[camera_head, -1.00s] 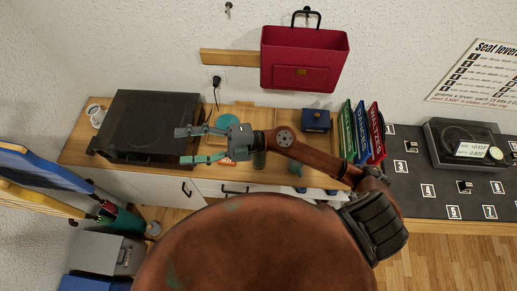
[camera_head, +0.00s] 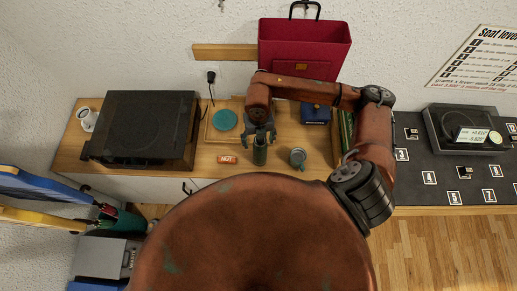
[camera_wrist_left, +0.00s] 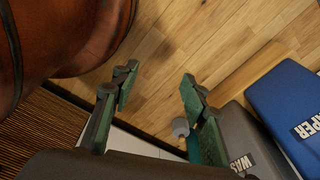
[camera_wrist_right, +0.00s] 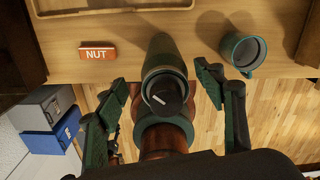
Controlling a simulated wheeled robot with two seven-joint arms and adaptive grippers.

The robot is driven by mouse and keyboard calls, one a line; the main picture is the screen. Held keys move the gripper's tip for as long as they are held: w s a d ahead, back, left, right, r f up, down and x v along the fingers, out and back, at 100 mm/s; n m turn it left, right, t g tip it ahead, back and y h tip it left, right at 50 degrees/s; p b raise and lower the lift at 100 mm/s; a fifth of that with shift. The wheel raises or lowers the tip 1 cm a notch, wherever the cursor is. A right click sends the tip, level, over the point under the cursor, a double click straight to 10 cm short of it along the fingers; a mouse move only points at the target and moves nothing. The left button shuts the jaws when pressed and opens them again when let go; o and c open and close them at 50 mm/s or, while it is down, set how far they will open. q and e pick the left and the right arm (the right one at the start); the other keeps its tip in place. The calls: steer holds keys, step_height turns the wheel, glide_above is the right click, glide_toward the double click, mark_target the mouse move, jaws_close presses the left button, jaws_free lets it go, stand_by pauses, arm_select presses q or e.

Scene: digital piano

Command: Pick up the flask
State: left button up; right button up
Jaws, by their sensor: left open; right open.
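The flask (camera_head: 260,155) is a dark green cylinder standing upright near the front edge of the wooden counter. In the right wrist view the flask (camera_wrist_right: 163,58) shows from above, with a dark cap. My right gripper (camera_head: 260,133) is open at the flask. In its wrist view the right gripper (camera_wrist_right: 163,88) has one finger on each side of the flask, with visible gaps. My left gripper (camera_wrist_left: 155,85) is open and empty over the floor, seen only in its own wrist view.
A grey-green mug (camera_head: 297,158) stands just right of the flask. An orange NUT label (camera_head: 227,160) lies to its left. A teal disc (camera_head: 224,120) lies on a wooden tray behind. A black machine (camera_head: 143,125) fills the counter's left. A blue box (camera_head: 316,114) stands behind the mug.

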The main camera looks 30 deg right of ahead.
steer(key=shift+s+d+f+p, duration=0.15)
steer(key=shift+s+f+p, duration=0.05)
steer(key=shift+f, duration=0.25)
steer(key=shift+s+d+f+p, duration=0.1)
steer(key=shift+s+f+p, duration=0.1)
steer(key=shift+f, duration=0.25)
step_height(320, 180, down, 4)
steer(key=shift+w+r+p, duration=0.15)
steer(key=shift+r+p, duration=0.1)
steer(key=shift+p, duration=0.05)
steer(key=shift+w, duration=0.1)
steer(key=shift+c, duration=0.7)
arm_select(q)
steer(key=shift+s+r, duration=0.6)
steer(key=shift+r, duration=0.15)
arm_select(e)
jaws_close()
